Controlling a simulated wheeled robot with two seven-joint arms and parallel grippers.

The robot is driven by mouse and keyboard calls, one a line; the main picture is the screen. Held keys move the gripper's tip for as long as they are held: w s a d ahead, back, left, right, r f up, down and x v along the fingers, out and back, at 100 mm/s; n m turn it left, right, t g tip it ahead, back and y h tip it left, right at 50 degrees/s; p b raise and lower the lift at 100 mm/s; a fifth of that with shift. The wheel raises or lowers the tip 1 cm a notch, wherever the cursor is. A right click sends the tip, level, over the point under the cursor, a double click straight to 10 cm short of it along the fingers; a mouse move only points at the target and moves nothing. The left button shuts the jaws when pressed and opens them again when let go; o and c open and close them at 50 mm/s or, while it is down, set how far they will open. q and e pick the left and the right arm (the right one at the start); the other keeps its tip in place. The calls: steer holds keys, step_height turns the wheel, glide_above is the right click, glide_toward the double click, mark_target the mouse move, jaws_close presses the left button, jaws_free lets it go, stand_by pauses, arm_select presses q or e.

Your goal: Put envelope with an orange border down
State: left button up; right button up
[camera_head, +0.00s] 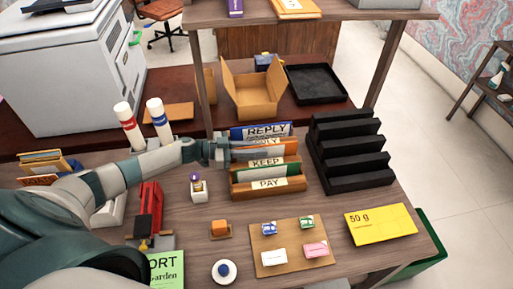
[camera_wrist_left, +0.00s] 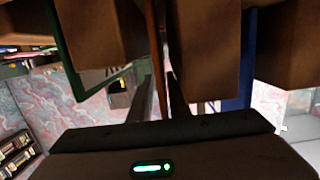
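My left gripper (camera_head: 222,151) is at the left end of a wooden letter rack (camera_head: 268,188), whose rows carry labels such as REPLY, KEEP and PAY. The envelope with an orange border (camera_head: 258,143) extends right from the fingers, among the rack's rear rows; its lower part is hidden. In the left wrist view the envelope (camera_wrist_left: 158,65) shows edge-on as a thin orange-brown strip between the close-set dark fingers (camera_wrist_left: 158,95). The fingers appear shut on it. Whether its bottom touches the rack cannot be told. My right gripper is not in view.
A black stepped organiser (camera_head: 348,150) stands right of the rack. A small white holder (camera_head: 198,190) is in front of the gripper. Two white bottles (camera_head: 158,118) stand behind my forearm. A cork board (camera_head: 290,250) with small blocks and a yellow 50 g envelope (camera_head: 380,224) lie in front.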

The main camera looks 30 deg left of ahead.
arm_select(q)
steer(key=shift+w+a+r, duration=0.2)
steer(key=shift+w+a, duration=0.1)
steer(key=shift+r, duration=0.15)
steer(key=b+v, duration=0.3)
steer(key=v, duration=0.9)
steer(key=shift+b, duration=0.3)
steer(key=shift+s+d, duration=0.1)
